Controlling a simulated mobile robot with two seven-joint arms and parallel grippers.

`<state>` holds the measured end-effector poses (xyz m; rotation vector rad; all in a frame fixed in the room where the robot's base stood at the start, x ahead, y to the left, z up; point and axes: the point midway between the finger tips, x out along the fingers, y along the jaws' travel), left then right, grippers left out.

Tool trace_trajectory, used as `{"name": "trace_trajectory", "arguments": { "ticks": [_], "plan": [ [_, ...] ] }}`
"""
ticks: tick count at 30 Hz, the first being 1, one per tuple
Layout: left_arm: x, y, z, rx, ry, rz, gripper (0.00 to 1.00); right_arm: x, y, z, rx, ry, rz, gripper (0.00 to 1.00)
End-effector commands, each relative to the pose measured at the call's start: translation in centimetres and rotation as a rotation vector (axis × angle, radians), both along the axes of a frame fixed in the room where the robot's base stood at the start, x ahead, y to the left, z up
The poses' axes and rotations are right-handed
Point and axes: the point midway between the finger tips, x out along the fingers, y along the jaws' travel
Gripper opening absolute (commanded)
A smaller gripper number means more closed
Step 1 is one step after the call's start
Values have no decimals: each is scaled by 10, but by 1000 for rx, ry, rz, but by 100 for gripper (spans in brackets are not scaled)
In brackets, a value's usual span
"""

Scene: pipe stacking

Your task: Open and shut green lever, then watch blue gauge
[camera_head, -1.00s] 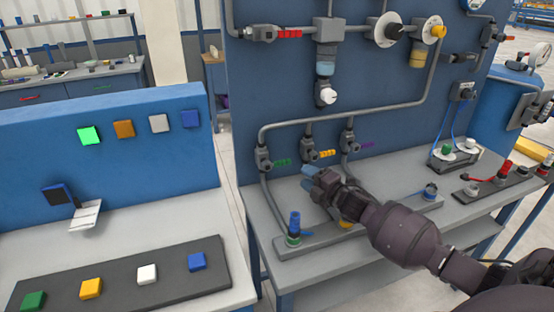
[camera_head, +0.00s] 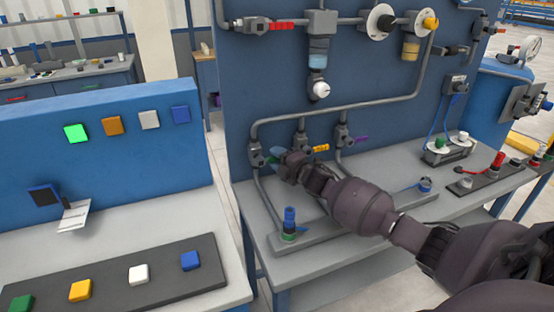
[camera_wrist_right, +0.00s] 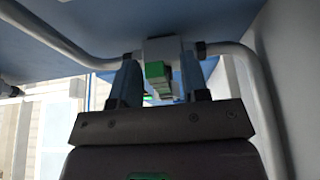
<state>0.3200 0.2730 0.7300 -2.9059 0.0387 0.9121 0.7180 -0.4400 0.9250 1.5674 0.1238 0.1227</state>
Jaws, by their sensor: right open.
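The green lever (camera_wrist_right: 155,72) is on the leftmost of three pipe valves on the blue panel. In the right wrist view it lies between the two fingers of my right gripper (camera_wrist_right: 160,78), which are apart. In the head view my right gripper (camera_head: 278,155) is at this valve (camera_head: 256,156) and hides most of the lever. I cannot tell whether a finger touches it. A small white-faced gauge (camera_head: 321,90) hangs under a bluish cylinder (camera_head: 318,58). I cannot tell if this is the blue gauge. My left gripper is not in view.
A yellow lever (camera_head: 321,148) and a purple lever (camera_head: 361,139) sit right of my gripper. A blue-topped fitting (camera_head: 289,221) stands on the grey bench below. Coloured buttons (camera_head: 139,273) lie on the left console.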

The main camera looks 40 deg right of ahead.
Motion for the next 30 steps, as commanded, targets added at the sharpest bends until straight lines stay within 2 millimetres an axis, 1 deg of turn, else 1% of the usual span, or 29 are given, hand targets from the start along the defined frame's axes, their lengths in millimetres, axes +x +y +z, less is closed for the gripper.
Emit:
{"name": "trace_trajectory", "arguments": {
  "ticks": [7,8,15,16,25,30],
  "plan": [
    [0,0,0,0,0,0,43,1,0,0,0,-1,0,42],
    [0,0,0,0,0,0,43,1,0,0,0,-1,0,38],
    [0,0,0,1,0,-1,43,0,0,0,0,0,0,2],
    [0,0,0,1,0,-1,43,0,0,0,0,0,0,0],
    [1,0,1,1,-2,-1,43,0,0,1,-5,0,0,0],
    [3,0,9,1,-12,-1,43,0,0,6,-44,7,0,0]
  ]
}}
